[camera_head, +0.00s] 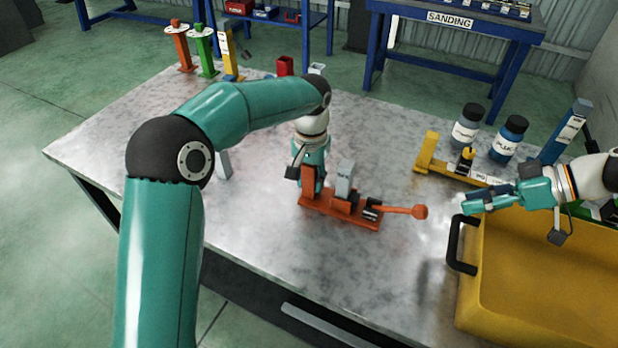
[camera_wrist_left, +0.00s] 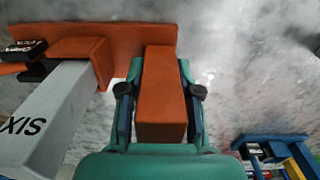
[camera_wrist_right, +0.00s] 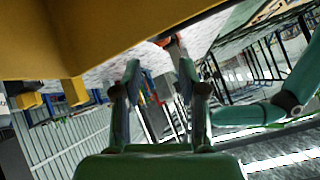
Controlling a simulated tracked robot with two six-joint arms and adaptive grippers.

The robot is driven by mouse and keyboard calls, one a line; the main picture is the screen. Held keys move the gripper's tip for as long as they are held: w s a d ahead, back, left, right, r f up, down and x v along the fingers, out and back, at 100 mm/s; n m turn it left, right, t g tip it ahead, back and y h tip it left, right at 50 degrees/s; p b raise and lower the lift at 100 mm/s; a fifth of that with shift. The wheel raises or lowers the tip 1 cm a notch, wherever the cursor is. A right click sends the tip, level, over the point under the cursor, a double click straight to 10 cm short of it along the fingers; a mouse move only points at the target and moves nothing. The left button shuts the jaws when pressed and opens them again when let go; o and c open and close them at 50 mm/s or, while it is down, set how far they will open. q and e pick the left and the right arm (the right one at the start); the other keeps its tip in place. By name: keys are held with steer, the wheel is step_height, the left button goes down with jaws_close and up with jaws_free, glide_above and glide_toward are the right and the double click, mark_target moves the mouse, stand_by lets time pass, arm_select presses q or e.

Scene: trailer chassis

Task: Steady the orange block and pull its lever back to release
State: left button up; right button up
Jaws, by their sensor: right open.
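The orange block (camera_head: 340,212) lies on the grey table, with a grey upright piece (camera_head: 345,180) in it. Its orange lever (camera_head: 398,209) sticks out to the right and ends in a round knob (camera_head: 420,212). My left gripper (camera_head: 312,185) is at the block's left end. In the left wrist view its fingers (camera_wrist_left: 160,100) are shut on both sides of an orange post (camera_wrist_left: 162,85) of the block. My right gripper (camera_head: 472,205) is open and empty, to the right of the knob and apart from it. The right wrist view shows its fingers (camera_wrist_right: 158,75) spread.
A yellow bin (camera_head: 545,280) with a black handle (camera_head: 460,245) stands near my right gripper. Behind are a yellow fixture (camera_head: 428,155), two bottles (camera_head: 467,126) and a blue fixture (camera_head: 565,132). Orange, green and yellow stands (camera_head: 203,52) are at the far left corner.

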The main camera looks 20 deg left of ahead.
arm_select(q)
jaws_close()
